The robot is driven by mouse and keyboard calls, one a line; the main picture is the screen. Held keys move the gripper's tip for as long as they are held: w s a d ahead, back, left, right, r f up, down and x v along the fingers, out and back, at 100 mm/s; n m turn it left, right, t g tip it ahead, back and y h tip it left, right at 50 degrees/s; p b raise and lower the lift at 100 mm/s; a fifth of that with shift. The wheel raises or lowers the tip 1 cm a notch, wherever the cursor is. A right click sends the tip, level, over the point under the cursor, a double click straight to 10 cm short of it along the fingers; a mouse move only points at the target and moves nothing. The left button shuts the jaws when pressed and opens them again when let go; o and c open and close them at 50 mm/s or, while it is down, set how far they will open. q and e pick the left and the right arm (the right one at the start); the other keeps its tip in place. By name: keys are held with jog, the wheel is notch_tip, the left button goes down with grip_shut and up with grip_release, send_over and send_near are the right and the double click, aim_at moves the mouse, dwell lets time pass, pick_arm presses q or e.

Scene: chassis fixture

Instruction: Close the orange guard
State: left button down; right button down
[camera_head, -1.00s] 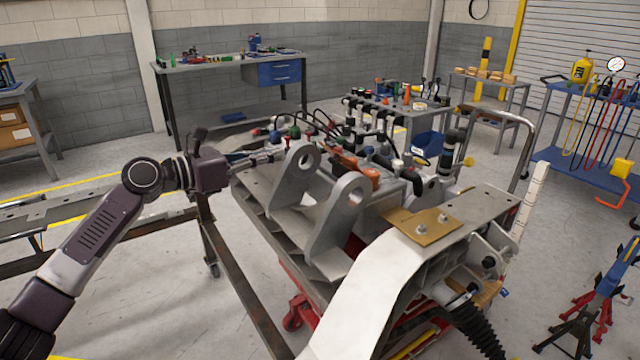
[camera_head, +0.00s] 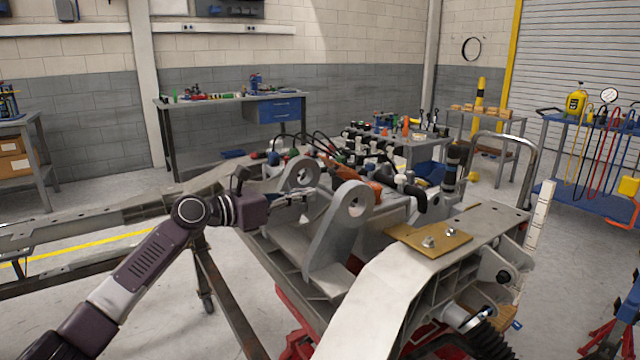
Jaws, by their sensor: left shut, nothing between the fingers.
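The orange guard (camera_head: 364,184) is a small orange part on the chassis fixture, behind the right one of two grey upright lugs with round holes. The lug hides part of it, so I cannot tell how far open it is. My left gripper (camera_head: 311,194) is shut and empty. It points right, in front of the left lug (camera_head: 292,182) and left of the right lug (camera_head: 338,230). In the picture it is a short way left of the orange guard and apart from it. My right gripper is not in view.
A brass plate with bolts (camera_head: 428,239) lies on the grey fixture in the right foreground. Hoses, knobs and black-capped parts crowd the fixture behind the guard. A workbench (camera_head: 225,97) stands at the back left, and a blue cart (camera_head: 590,197) at the right.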

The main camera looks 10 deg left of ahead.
aim_at(330, 173)
pick_arm(q)
jog(key=shift+w+d+r, duration=0.6)
jog(key=shift+w+d, duration=0.15)
jog(key=shift+w, duration=0.15)
jog(key=shift+w+d+r, duration=0.6)
jog(key=shift+w+d, duration=0.15)
jog(key=shift+w, duration=0.15)
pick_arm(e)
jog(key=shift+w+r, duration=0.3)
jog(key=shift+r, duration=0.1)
pick_arm(q)
jog(key=shift+r, duration=0.1)
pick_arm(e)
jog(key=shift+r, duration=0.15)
